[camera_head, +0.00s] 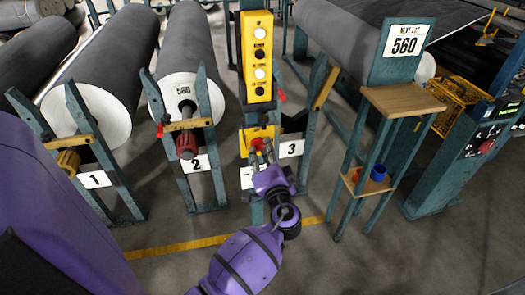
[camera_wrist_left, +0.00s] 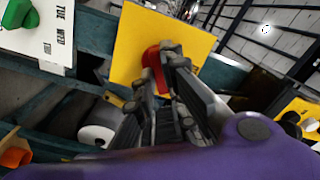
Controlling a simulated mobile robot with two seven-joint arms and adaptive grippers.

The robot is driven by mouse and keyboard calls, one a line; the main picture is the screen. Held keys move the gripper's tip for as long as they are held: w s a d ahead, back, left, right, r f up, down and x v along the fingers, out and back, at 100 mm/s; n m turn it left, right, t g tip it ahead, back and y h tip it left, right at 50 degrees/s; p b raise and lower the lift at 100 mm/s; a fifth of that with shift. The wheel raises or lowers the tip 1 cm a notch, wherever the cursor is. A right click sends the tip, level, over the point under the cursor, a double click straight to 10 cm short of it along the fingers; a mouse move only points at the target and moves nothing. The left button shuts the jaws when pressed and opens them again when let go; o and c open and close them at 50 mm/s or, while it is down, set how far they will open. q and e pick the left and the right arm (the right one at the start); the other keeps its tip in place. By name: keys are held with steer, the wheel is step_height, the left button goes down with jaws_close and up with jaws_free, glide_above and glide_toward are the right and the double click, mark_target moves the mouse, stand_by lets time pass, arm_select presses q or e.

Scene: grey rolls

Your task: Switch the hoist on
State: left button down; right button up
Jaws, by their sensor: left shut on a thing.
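A yellow switch box (camera_head: 247,133) is mounted on the teal post, below the tall yellow button panel (camera_head: 258,60). A red handle (camera_head: 257,143) sits on the front of this box. My left gripper (camera_head: 262,152) reaches up to the box and is shut on the red handle. In the left wrist view the yellow plate (camera_wrist_left: 185,30) fills the upper middle, and the red handle (camera_wrist_left: 151,62) is between the fingers (camera_wrist_left: 160,75), partly hidden by them. My right gripper is not in view.
Grey rolls (camera_head: 115,50) lie in teal stands numbered 1, 2 and 3 on both sides of the post. A small stand with a wooden top (camera_head: 402,100) is at the right, with a blue cup (camera_head: 378,172) on its lower shelf. A yellow line crosses the open floor (camera_head: 370,265).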

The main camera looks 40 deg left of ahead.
arm_select(q)
steer(key=m+p, duration=0.1)
steer(key=m, duration=0.3)
steer(key=shift+m, duration=0.4)
steer(key=shift+f+m+p, duration=0.15)
steer(key=shift+m+p, duration=0.2)
steer(key=shift+m, duration=0.35)
steer(key=shift+d, duration=0.1)
steer(key=c, duration=1.8)
jaws_free()
steer(key=v, duration=1.2)
